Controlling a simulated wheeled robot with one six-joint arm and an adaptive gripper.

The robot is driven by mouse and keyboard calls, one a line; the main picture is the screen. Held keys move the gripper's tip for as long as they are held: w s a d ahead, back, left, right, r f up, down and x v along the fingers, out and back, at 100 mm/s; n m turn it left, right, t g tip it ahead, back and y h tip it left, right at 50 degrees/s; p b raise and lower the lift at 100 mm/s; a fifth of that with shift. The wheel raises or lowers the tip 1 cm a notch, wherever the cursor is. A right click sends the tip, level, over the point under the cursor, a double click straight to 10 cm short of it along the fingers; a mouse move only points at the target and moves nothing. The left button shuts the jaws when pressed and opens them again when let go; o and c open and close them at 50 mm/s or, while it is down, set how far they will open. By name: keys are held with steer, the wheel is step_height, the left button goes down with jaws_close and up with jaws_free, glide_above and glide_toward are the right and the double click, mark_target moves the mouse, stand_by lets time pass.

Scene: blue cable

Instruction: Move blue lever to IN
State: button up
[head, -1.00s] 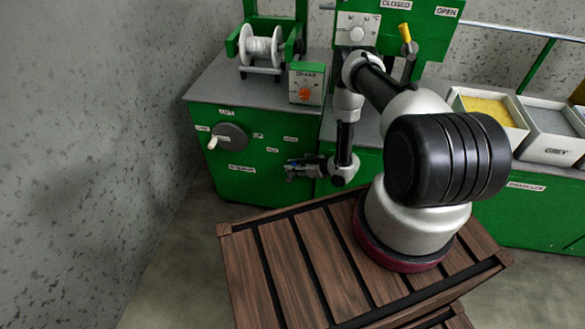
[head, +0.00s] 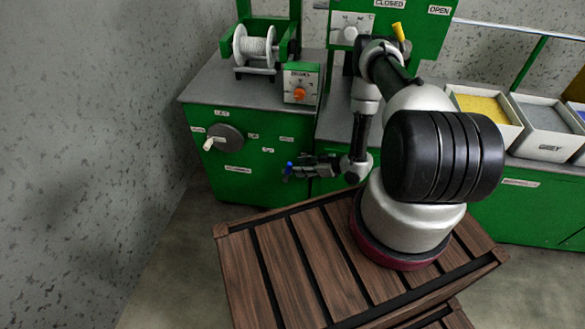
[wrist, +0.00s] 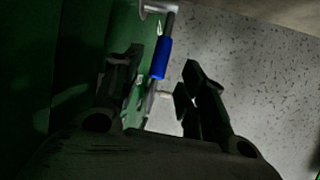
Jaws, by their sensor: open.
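The blue lever shows as a small blue handle (head: 288,171) at the lower right front of the green cabinet. In the wrist view the blue handle (wrist: 161,58) is on a grey rod below a pale pivot piece, upper middle. My gripper (head: 296,168) is just right of the handle in the head view, pointing left. In the wrist view my gripper (wrist: 160,76) is open, and the handle appears in the gap near or beyond its fingertips. I see no contact. Any IN label by the lever is not readable.
The green cabinet (head: 240,187) has a round dial with a pale knob (head: 222,138) at left. Bins (head: 545,128) stand at right. Wooden slats (head: 300,260) lie in front.

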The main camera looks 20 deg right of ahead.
steer(key=shift+v, duration=2.8)
steer(key=shift+c, duration=0.4)
